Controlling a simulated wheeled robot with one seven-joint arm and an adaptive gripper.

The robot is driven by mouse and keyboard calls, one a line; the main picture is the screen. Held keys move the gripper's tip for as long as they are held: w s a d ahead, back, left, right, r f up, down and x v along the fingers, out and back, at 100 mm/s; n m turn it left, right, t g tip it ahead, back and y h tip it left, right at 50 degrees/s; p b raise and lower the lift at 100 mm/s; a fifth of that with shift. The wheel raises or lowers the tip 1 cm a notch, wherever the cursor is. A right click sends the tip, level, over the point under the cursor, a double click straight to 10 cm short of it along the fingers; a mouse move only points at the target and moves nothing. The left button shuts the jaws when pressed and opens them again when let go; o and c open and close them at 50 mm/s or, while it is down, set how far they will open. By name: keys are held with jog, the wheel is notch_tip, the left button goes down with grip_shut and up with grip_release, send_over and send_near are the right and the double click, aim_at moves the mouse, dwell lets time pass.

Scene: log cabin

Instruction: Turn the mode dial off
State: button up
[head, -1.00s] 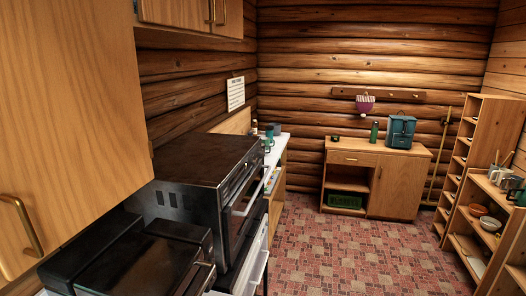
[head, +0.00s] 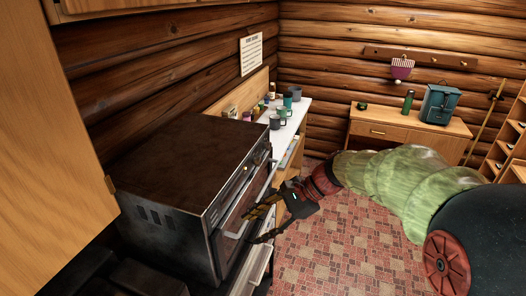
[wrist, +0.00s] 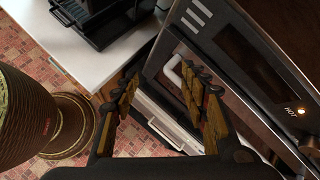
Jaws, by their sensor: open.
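A dark, worn countertop oven (head: 185,155) stands at the left in the head view. Its front control strip faces right and carries small dials (head: 246,170); I cannot tell there which one is the mode dial. In the wrist view the oven front (wrist: 225,50) runs diagonally, with a lit light marked HOT (wrist: 301,111). A dial (wrist: 309,146) is partly cut off at the right edge, its setting unreadable. My gripper (head: 260,226) is open and empty in front of the oven door, below the control strip. Its spread fingers (wrist: 160,88) also show in the wrist view.
Mugs (head: 284,112) and small jars stand on the white counter (head: 292,122) beyond the oven. Shelves stand at the right. The tiled floor (head: 330,245) has free room.

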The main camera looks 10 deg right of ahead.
jog(key=w+d+r+m+t+y+p, duration=0.1)
jog(key=w+d+m+y+p, duration=0.1)
jog(key=w+m+p, duration=0.3)
jog(key=w+d+r+m+t+y, duration=0.2)
jog(key=w+d+m, duration=0.1)
jog(key=w, duration=0.5)
jog(key=m+t+y+p, duration=0.2)
jog(key=m+t+p, duration=0.25)
jog(key=m, duration=0.35)
send_near(261, 161)
jog(key=a, duration=0.2)
jog(key=shift+t, duration=0.35)
jog(key=shift+w+x, duration=0.25)
jog(key=shift+x, duration=3.5)
jog(key=shift+d+f, duration=0.15)
jog(key=shift+c, duration=0.9)
jog(key=c, duration=1)
jog(key=shift+o, duration=0.2)
